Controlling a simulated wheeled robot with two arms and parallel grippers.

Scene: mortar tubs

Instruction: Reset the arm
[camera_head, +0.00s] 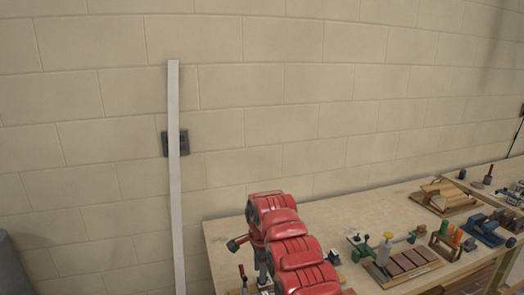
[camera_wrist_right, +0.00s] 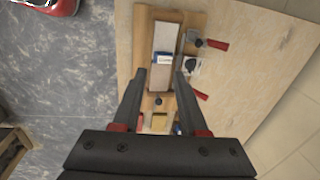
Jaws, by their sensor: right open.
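My red right arm (camera_head: 285,245) reaches over the near left end of a light wooden workbench (camera_head: 330,228) in the head view. The fingers of my right gripper (camera_wrist_right: 160,76) show in the right wrist view, apart with nothing between them that I can see gripped. Below and beyond the fingertips is a wooden board (camera_wrist_right: 142,38) carrying a long block with a pale top (camera_wrist_right: 166,38). It cannot be told how far the fingertips are above it. My left gripper is not in view.
Red-handled tools (camera_wrist_right: 216,45) lie beside the board. A pale upright strip (camera_head: 174,180) leans near the block wall (camera_head: 300,100).

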